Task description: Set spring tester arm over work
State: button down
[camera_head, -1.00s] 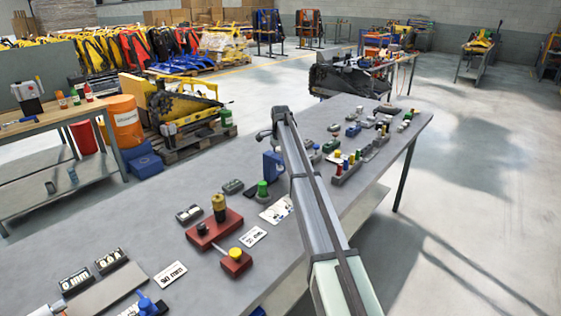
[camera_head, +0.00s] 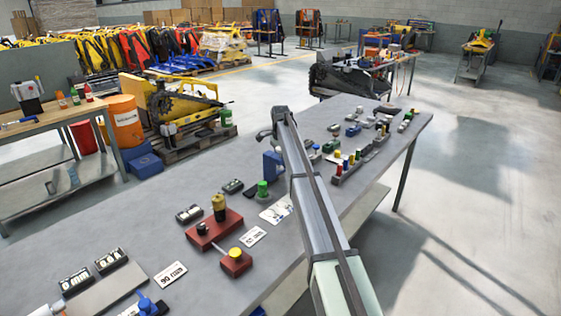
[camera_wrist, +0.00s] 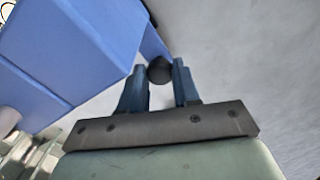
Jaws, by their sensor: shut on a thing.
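A blue block-shaped fixture (camera_head: 272,164), apparently the spring tester, stands on the grey bench partly behind my arm. In the wrist view, a large blue body (camera_wrist: 70,45) fills the upper left. My gripper (camera_wrist: 159,68) is shut on a dark round knob (camera_wrist: 159,70), which sits between the two blue fingertips. A narrow blue strip beside the knob reaches up to the blue body. I cannot tell whether the knob is the end of the tester arm. The fingers are hidden behind my arm in the head view. No work under the tester arm can be made out.
The grey bench (camera_head: 150,240) holds a red fixture (camera_head: 214,229) with a brass-coloured post, a green knob (camera_head: 263,190), white cards (camera_head: 170,274) and counters (camera_head: 75,283). A rack of coloured plugs (camera_head: 352,165) stands right of my arm. The bench's right edge is near.

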aim_at(265, 169)
jog(key=s+a, duration=0.6)
jog(key=s, duration=0.1)
jog(key=shift+a, duration=0.35)
jog(key=shift+s+a, duration=0.2)
jog(key=shift+a, duration=0.15)
jog(key=c, duration=0.9)
grip_release()
jog(key=shift+o, duration=0.5)
jog(key=shift+r, duration=0.1)
